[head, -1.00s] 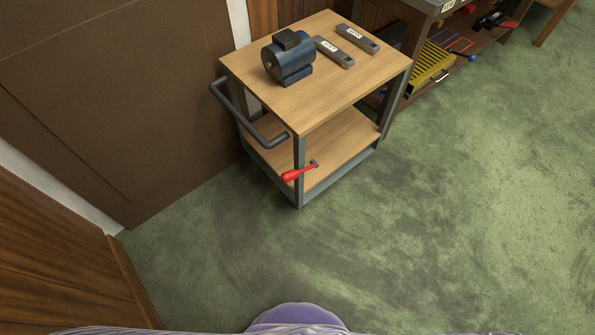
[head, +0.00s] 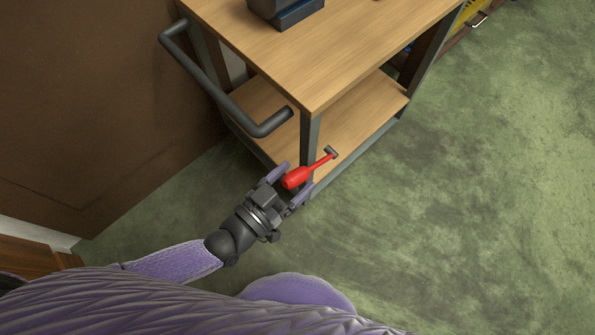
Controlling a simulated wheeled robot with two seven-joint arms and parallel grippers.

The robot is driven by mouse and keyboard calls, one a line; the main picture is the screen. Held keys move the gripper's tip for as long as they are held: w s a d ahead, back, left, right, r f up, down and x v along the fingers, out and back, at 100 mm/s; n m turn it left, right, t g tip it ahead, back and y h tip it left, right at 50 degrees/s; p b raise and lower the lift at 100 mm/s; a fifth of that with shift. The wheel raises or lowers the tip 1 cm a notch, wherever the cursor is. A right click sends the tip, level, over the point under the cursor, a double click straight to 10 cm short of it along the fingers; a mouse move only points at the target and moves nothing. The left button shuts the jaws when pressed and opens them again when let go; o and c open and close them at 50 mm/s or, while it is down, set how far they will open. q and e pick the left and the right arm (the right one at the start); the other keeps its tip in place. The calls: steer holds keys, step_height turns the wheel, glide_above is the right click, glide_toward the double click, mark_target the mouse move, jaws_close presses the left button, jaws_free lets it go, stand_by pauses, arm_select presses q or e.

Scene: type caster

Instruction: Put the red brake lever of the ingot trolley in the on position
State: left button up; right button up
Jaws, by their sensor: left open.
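The ingot trolley (head: 335,65) stands ahead of me, with a wooden top, a wooden lower shelf and grey metal posts. Its red brake lever (head: 308,173) is mounted on a small grey pivot near the lower shelf, beside the near corner post. The lever slants down to the left, and its thick red grip end points toward me. My left gripper (head: 289,183) is open, its two purple fingers on either side of the lever's grip end. I cannot tell whether they touch it. My right gripper is not in view.
The trolley's dark push handle (head: 222,98) sticks out left, above and close to my left gripper. A brown wall panel (head: 80,100) is at the left. Green floor (head: 470,220) is clear at the right.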

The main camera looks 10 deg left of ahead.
arm_select(q)
steer(key=shift+w+d, duration=0.3)
steer(key=shift+w, duration=0.2)
jaws_close()
stand_by(1.1)
